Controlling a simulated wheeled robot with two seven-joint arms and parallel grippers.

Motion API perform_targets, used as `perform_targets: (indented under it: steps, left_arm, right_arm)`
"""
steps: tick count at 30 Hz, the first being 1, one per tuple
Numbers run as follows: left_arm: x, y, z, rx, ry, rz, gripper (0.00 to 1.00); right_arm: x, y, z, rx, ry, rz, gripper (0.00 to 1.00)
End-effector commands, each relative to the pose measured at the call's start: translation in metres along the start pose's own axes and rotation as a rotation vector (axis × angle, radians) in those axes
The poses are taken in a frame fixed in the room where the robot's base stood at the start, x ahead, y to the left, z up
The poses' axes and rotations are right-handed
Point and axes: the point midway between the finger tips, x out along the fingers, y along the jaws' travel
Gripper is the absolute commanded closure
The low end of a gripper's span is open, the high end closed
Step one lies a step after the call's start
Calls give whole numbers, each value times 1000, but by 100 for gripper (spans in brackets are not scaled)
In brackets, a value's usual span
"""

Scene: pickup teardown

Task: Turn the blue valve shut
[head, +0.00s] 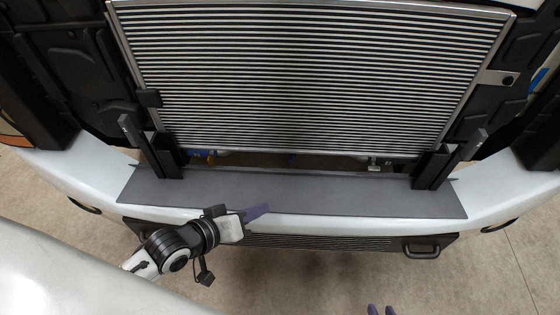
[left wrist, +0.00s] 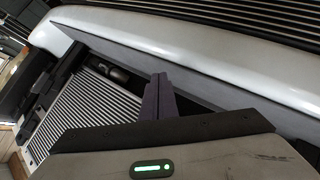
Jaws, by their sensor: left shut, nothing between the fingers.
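A small blue part (head: 200,152) shows under the lower left edge of the radiator, mostly hidden by the grey panel and black bracket; I cannot tell whether it is the blue valve. My left gripper (head: 258,212) is over the front of the grey panel, to the right of and nearer than that blue part, and apart from it. Its purple fingers are shut and empty; they also show in the left wrist view (left wrist: 159,96). My right gripper (head: 381,311) shows only as two purple fingertips, spaced apart, at the bottom edge of the head view.
The finned radiator (head: 310,75) stands behind the grey panel (head: 340,195), between two black upright brackets. The white bumper (head: 80,170) curves along the front, with a black grille and handle (head: 422,248) below. Open floor (head: 480,275) lies at lower right.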

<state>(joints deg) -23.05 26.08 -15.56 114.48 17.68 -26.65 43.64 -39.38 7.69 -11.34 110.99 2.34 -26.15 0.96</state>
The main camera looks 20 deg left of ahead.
Motion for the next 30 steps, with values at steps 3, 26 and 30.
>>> perform_targets:
  steps: [3,26,30]
  left_arm:
    - [9,1,-30,-159,53,88,100]
    - [83,20,-97,-464,117,253,100]
    - [99,23,-99,-464,116,252,100]
  right_arm:
    - [2,-1,-1,0,5,-2,76]
    - [11,-3,10,-3,-7,-6,76]
    - [12,-4,10,-4,-3,-7,76]
